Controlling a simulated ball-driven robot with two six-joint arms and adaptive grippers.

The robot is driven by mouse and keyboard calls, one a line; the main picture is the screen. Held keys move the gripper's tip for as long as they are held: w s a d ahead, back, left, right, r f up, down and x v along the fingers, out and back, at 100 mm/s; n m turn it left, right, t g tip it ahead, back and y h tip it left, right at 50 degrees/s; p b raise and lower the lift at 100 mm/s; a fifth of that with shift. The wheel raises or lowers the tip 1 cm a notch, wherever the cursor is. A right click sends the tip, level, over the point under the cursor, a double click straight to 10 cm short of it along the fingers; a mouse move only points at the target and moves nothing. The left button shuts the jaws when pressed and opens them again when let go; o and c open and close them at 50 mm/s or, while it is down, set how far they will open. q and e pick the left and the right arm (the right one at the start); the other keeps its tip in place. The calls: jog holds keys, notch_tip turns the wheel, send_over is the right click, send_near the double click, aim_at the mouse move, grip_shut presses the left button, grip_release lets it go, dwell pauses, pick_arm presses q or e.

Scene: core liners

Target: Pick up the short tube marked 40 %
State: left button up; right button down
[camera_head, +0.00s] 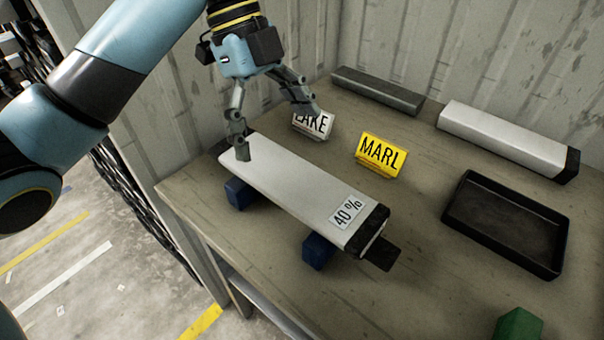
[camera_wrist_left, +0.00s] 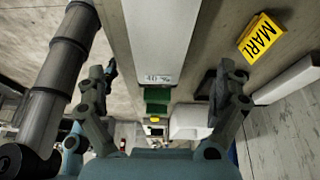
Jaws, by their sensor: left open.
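The tube marked 40 % (camera_head: 290,192) is a pale, flat-sided tube with a black end cap. It lies on two blue blocks (camera_head: 318,250) near the table's front edge, and a dark piece sticks out of its capped end. Its label end also shows in the left wrist view (camera_wrist_left: 155,40). My left gripper (camera_head: 275,130) is open and empty over the tube's far-left end, fingers pointing down. One fingertip overlaps that end in the head view; I cannot tell if they touch. In the left wrist view its fingers (camera_wrist_left: 168,72) are spread either side of the tube.
A yellow MARL sign (camera_head: 380,155) and a white sign reading "AKE" (camera_head: 313,125), partly covered by a finger, stand behind the tube. A dark bar (camera_head: 378,92) and another pale tube (camera_head: 500,138) lie by the wall. A black tray (camera_head: 465,235) and green object (camera_head: 518,325) are at right.

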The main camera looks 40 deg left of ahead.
aim_at(293, 176)
pick_arm(q)
jog(key=x, duration=0.1)
jog(key=b+x, duration=0.1)
jog(key=x, duration=0.1)
jog(key=shift+s, duration=0.3)
jog(key=shift+d+f, duration=0.1)
jog(key=shift+f, duration=0.25)
jog(key=shift+w+d+f, duration=0.1)
jog(key=shift+w+f, duration=0.1)
jog(key=shift+f, duration=0.05)
jog(key=x, duration=0.3)
jog(key=shift+f, duration=0.45)
jog(key=shift+d+f, duration=0.1)
jog(key=shift+f, duration=0.35)
pick_arm(e)
jog(key=shift+s+a+f, duration=0.15)
jog(key=shift+s+f, duration=0.05)
jog(key=shift+f, duration=0.2)
jog(key=shift+s+a+f, duration=0.1)
jog(key=shift+s+f, duration=0.1)
jog(key=shift+f, duration=0.2)
pick_arm(q)
jog(key=c, duration=1.3)
jog(key=shift+w, duration=0.1)
jog(key=shift+c, duration=0.8)
pick_arm(e)
jog(key=shift+s, duration=0.2)
